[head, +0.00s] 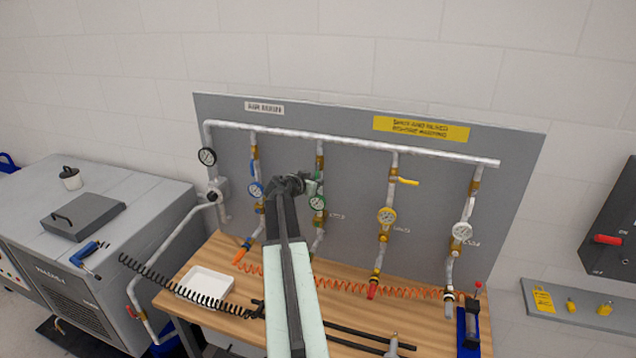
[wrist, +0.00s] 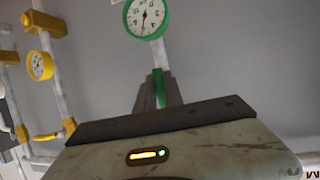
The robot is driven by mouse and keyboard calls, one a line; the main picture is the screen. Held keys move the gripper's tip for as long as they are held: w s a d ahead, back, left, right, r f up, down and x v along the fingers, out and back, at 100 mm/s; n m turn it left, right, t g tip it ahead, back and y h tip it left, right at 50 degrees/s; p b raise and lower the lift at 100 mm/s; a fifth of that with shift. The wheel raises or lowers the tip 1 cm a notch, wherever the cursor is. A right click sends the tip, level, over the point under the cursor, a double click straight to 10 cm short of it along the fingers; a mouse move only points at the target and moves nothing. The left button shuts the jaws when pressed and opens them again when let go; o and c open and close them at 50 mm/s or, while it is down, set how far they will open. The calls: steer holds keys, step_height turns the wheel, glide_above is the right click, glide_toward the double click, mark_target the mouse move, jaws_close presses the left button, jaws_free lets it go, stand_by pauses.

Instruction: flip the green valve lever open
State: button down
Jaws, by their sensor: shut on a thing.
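The green valve lever (head: 313,186) sits on the second drop pipe from the left, just above the green-rimmed gauge (head: 317,203). My gripper (head: 300,182) is at the lever, in front of the panel, and hides much of the valve. In the wrist view the gauge (wrist: 147,17) is at the top, and a green strip of the lever (wrist: 173,90) shows against the dark fingers (wrist: 154,90). My gripper is shut on the lever. The lever's exact angle is hard to tell.
A blue gauge (head: 255,189) is close on the left. A yellow lever (head: 405,181) and yellow gauge (head: 386,216) are on the right. Below is a wooden bench (head: 235,262) with a white tray (head: 205,283) and coiled hoses.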

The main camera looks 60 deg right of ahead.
steer(key=shift+w+r, duration=0.1)
steer(key=c, duration=1.5)
jaws_free()
steer(key=shift+o, duration=0.2)
steer(key=shift+a, duration=0.1)
steer(key=a+r+p, duration=0.1)
steer(key=a, duration=1.5)
steer(key=shift+w+a+r+p, duration=0.25)
steer(key=shift+w+r+p, duration=0.05)
steer(key=shift+r+p, duration=0.1)
